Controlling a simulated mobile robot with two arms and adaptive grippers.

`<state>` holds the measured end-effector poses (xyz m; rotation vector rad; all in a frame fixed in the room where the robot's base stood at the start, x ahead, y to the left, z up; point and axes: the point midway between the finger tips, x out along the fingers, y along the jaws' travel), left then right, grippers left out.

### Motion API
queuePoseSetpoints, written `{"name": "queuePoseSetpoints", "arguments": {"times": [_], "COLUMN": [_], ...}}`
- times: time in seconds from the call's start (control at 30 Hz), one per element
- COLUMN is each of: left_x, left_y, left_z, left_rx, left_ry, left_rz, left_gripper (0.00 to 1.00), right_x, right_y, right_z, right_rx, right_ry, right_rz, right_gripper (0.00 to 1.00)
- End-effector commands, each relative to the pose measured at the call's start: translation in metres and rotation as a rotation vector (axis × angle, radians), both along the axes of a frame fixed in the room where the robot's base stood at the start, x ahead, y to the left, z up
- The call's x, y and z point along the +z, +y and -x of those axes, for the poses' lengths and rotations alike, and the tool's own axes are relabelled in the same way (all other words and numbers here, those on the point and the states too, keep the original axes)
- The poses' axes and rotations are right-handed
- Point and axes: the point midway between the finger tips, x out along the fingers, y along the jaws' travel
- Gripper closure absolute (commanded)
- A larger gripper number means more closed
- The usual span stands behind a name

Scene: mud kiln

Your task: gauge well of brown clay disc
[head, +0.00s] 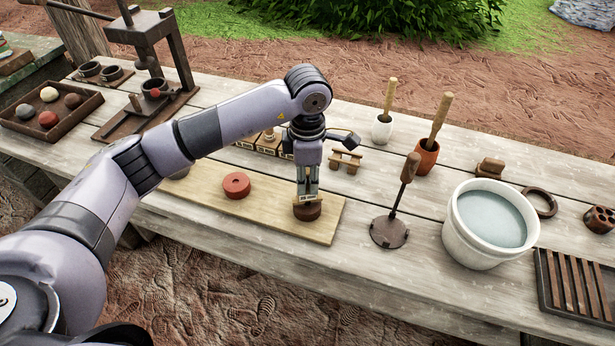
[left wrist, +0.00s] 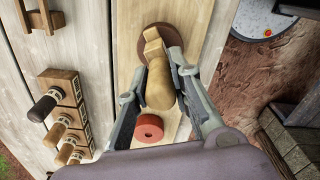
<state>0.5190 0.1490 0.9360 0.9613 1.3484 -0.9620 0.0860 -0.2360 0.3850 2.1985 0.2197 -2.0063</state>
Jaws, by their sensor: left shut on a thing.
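My left gripper (head: 308,186) is shut on a pale wooden gauge (left wrist: 159,86) with a rounded handle and a stepped end. The brown clay disc (head: 307,212) lies near the right end of a pale board (head: 270,220), straight below the gripper. In the left wrist view, the gauge's stepped end overlaps the brown disc (left wrist: 173,37). The gauge's end is at or just above the disc's top; the well is hidden behind it, so I cannot tell whether it is inside. A red clay disc (head: 236,185) with a small central hole lies apart on the board. My right gripper is out of view.
Right of the board stand a round-based stamp (head: 389,231) and a white water bucket (head: 487,226). A tray of clay balls (head: 48,112) is far left.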

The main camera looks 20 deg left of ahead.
Motion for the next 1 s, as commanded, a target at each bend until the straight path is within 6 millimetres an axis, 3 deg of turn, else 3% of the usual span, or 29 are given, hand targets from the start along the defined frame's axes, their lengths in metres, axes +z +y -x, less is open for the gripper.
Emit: {"name": "queuePoseSetpoints", "arguments": {"times": [0.9,0.93,1.0], "left_x": [-0.0086,-0.0086,-0.0086], "left_y": [0.0,0.0,0.0], "left_z": [-0.0001,-0.0001,-0.0001], "left_rx": [0.0,0.0,0.0], "left_ry": [0.0,0.0,0.0], "left_rz": [0.0,0.0,0.0], "left_gripper": [1.0,0.79,0.74], "right_x": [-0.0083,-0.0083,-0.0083], "right_y": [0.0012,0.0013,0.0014], "right_z": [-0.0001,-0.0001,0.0], "right_rx": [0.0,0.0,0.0], "right_ry": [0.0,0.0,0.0], "right_rz": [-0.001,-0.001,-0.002], "right_gripper": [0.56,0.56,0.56]}}
